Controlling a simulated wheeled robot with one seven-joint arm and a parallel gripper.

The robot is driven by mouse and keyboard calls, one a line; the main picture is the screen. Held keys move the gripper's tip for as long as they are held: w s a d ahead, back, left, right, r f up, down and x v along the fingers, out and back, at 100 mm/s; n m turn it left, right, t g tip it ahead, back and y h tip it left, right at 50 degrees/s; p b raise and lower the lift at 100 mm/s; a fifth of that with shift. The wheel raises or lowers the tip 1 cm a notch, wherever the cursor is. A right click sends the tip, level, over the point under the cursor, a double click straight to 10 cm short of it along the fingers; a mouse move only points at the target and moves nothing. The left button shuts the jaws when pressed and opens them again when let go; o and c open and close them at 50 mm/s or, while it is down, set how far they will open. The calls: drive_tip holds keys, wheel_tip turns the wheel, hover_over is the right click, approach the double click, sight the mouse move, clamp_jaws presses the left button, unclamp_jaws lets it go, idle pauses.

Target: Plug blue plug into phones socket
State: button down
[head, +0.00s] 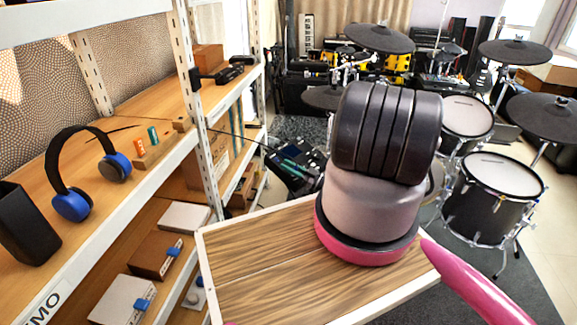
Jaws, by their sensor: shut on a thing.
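My gripper is not in view; only thick links of my own arm fill the middle of the head view. I cannot make out a blue plug. A wooden block (160,148) on the shelf at left holds an orange upright piece (139,147) and a teal one (153,135); whether these are plugs or sockets is too small to tell. Blue and black headphones (71,204) stand beside it, with a thin dark cable near them. No socket marked phones can be read. Black devices (230,73) lie farther back on the same shelf.
White metal uprights (187,60) frame the shelves. A black box (25,225) stands at the shelf's near left. Lower shelves hold boxes with blue parts (155,255). A wood-topped surface (255,262) lies below my arm. Drums (500,178) stand behind at right.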

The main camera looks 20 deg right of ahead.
drive_tip(key=shift+f, duration=0.2)
drive_tip(key=c, duration=0.7)
unclamp_jaws()
drive_tip(key=shift+w, duration=0.1)
drive_tip(key=shift+o, duration=0.2)
drive_tip(key=shift+f, duration=0.1)
drive_tip(key=v, duration=1)
drive_tip(key=shift+s+d, duration=0.15)
drive_tip(key=shift+s, duration=0.2)
drive_tip(key=shift+d, duration=0.1)
